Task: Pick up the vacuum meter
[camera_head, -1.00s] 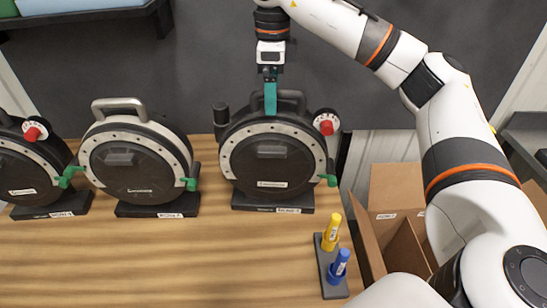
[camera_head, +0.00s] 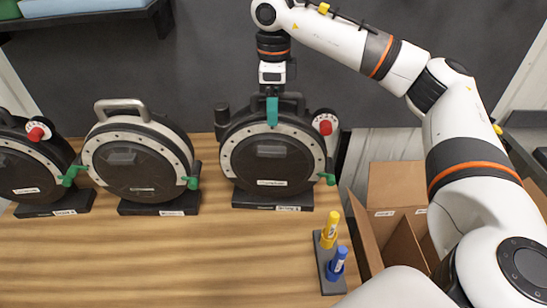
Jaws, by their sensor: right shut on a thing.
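Three round black seed meters with grey rims stand in a row on the wooden table, each on a dark base. The right-hand meter (camera_head: 268,165) has a black top handle, a black cylinder at its upper left and a red knob with a white dial at its upper right. My right gripper (camera_head: 272,108) comes down from above, its green fingers shut at that black handle. The meter still appears to sit on its base. The middle meter (camera_head: 138,165) has a silver handle. The left meter (camera_head: 28,165) is cut by the picture edge. My left gripper is not in view.
A yellow marker-like tool (camera_head: 330,230) and a blue one (camera_head: 337,263) stand in a small grey holder right of the meters. An open cardboard box (camera_head: 400,195) with a divider stands farther right. A dark shelf (camera_head: 90,20) hangs at upper left. The front table is clear.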

